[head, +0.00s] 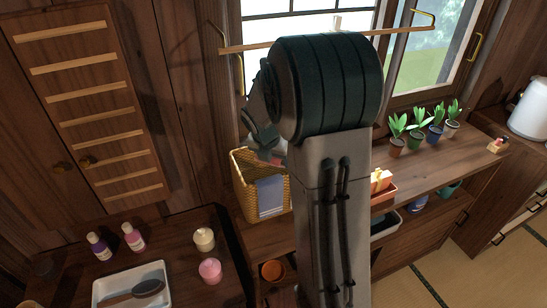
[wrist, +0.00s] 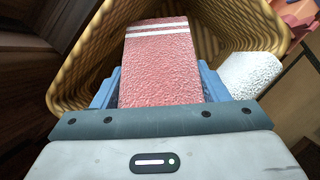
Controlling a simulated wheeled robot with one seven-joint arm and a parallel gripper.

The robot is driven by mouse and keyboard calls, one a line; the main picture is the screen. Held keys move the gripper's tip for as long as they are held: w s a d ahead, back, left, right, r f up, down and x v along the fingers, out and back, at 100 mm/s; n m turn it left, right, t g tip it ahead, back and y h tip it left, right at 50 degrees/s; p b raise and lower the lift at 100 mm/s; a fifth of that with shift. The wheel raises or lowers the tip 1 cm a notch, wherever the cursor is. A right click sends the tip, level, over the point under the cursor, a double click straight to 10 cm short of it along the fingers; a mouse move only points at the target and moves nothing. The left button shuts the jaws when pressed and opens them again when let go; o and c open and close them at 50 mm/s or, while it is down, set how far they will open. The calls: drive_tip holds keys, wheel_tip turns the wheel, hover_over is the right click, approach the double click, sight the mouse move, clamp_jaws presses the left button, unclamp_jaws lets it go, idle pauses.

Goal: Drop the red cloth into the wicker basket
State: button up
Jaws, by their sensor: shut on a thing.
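The red cloth (wrist: 160,68), with white stripes near its far end, is between the fingers of my gripper (wrist: 158,88) in the wrist view. My gripper is shut on it. The wicker basket (wrist: 78,75) is beyond and around the cloth in the wrist view, with its rim on the left, far and right sides. In the head view the basket (head: 240,178) stands on the wooden counter, left of my arm. A blue-grey cloth hangs over its front. My arm hides part of the basket, and my gripper is mostly hidden there.
A white rough-textured thing (wrist: 250,76) is right of my gripper in the wrist view. Several potted plants (head: 415,140) stand along the counter to the right. A tray (head: 128,283) with a brush, bottles and jars are on the lower left surface. A wooden rod (head: 300,43) crosses the window.

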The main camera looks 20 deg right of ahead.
drive_tip(key=shift+f, duration=0.1)
drive_tip(key=shift+f+b, duration=0.3)
drive_tip(key=shift+f, duration=0.2)
drive_tip(key=o, duration=1.1)
drive_tip(key=shift+c, duration=0.2)
drive_tip(key=shift+r, duration=0.1)
